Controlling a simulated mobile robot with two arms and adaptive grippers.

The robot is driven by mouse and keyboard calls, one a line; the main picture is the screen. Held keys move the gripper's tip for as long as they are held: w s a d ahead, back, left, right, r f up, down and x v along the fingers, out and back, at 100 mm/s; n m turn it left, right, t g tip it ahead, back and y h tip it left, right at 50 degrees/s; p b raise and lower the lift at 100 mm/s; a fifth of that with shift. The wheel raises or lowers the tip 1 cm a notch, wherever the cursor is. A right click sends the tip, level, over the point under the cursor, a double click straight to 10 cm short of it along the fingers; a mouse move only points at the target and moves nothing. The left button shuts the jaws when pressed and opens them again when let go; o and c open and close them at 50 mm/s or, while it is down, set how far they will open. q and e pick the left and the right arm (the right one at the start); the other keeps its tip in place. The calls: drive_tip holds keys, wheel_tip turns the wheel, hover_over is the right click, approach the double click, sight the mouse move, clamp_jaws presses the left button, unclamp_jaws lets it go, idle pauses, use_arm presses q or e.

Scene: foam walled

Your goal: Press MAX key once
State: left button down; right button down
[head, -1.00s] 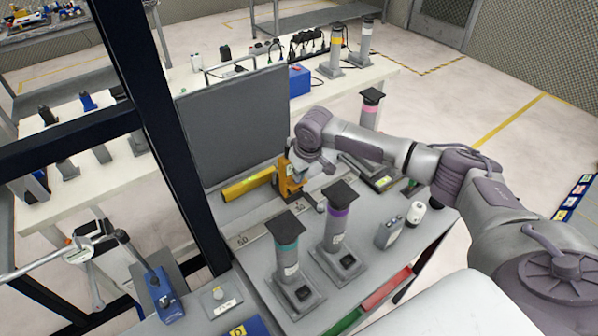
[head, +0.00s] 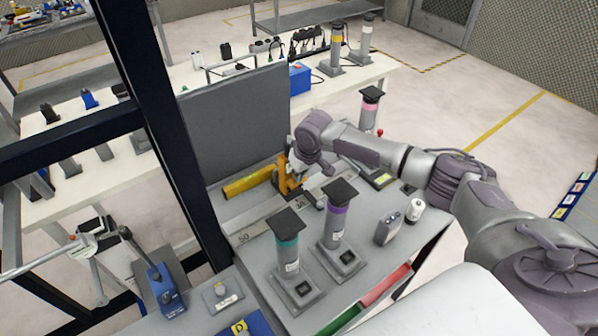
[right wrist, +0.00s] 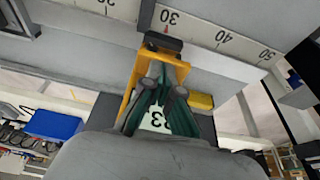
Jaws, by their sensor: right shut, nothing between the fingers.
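My right gripper (head: 293,170) is at the yellow-orange upright fixture (head: 284,182) beside the dark upright panel. In the right wrist view its fingers (right wrist: 164,90) are shut and empty, and they are in front of the yellow frame (right wrist: 128,92). I cannot make out the MAX key in either view. A grey handheld meter (head: 388,228) and a device with a small green display (head: 381,180) lie on the grey table. My left gripper is not in view.
Posts with a teal band (head: 288,243) and a purple band (head: 337,210) stand close in front of my right gripper. A yellow bar (head: 248,182) and a numbered scale (head: 245,236) lie beside the fixture. A dark panel (head: 235,125) stands behind. A white cylinder (head: 415,209) stands at the right.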

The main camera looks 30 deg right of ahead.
wheel_tip(320, 180, up, 4)
drive_tip(key=p, duration=0.5)
drive_tip(key=shift+r, duration=0.15)
drive_tip(key=shift+s+r+b, duration=0.25)
drive_tip(key=shift+r+b, duration=0.15)
drive_tip(key=shift+b, duration=0.35)
drive_tip(key=b+v, duration=0.1)
drive_tip(key=v, duration=0.8)
drive_tip(key=shift+w+b, duration=0.15)
drive_tip(key=shift+b, duration=0.25)
drive_tip(key=shift+f, duration=0.1)
